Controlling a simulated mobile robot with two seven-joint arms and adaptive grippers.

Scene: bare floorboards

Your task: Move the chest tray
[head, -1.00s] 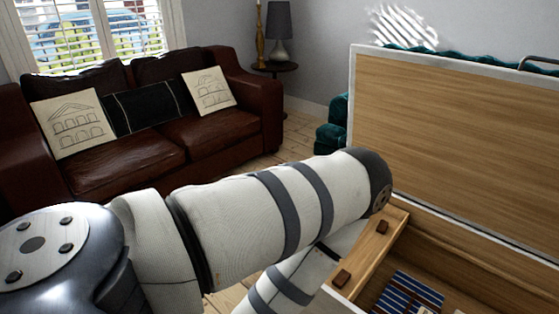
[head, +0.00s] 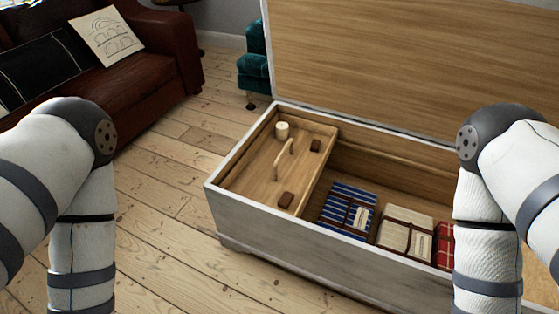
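The chest (head: 285,247) stands open in the head view, with its wooden lid (head: 380,65) raised at the back. The wooden tray (head: 246,178) sits at the chest's left end, near the top. It has a light bar handle (head: 284,160) and two small dark brown blocks (head: 286,200). A cream cylinder (head: 282,130) stands at its far left corner. My two arms come in at the left and right edges, bent downward. Both grippers are below the picture, so their state is hidden.
In the chest, right of the tray, lie a blue striped bundle (head: 348,208), a beige bundle (head: 405,232) and a red plaid one (head: 446,246), partly behind my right arm. A brown sofa (head: 160,60) stands back left. Floorboards (head: 160,215) left of the chest are clear.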

